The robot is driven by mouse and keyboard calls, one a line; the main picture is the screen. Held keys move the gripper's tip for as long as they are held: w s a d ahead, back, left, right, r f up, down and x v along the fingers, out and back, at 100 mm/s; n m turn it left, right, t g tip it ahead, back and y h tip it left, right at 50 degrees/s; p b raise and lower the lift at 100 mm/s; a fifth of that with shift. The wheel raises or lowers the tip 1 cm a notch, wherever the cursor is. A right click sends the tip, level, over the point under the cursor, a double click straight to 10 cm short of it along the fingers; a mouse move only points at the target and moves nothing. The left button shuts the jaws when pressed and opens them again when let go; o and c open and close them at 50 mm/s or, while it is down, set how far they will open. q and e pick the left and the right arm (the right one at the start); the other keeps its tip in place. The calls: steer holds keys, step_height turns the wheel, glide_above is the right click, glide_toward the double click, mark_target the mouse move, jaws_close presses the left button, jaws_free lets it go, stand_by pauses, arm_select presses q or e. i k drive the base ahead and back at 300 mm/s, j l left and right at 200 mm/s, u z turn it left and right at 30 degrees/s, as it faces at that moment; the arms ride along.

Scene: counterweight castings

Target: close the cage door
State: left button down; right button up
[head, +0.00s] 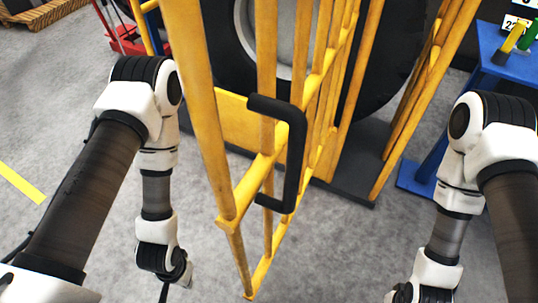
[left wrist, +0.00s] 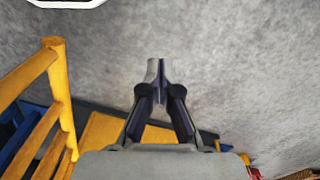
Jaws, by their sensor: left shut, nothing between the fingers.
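The yellow barred cage door (head: 207,120) stands open in the middle of the head view, its free edge towards me. A black D-shaped handle (head: 296,160) is fixed to it. My left arm hangs to the left of the door; its fingers do not show clearly in the head view. In the left wrist view my left gripper (left wrist: 158,72) is shut and empty, over bare floor. A yellow post with bars (left wrist: 55,75) is to its left there, apart from the fingers. My right arm is right of the door, its gripper cut off by the bottom edge.
A large black tyre (head: 390,60) stands behind the bars on a dark base plate (head: 345,190). Yellow cage posts (head: 415,100) rise right of it. A blue table (head: 488,62) is at the right. A red object (head: 128,42) is at the back left. Grey floor is clear around the door.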

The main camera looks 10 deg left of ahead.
mark_target(183, 19)
steer(key=k+l+u, duration=0.15)
steer(key=k+l, duration=0.15)
steer(key=k, duration=0.15)
steer(key=k+l+u, duration=0.15)
steer(key=k, duration=0.3)
steer(key=k+l+z, duration=0.2)
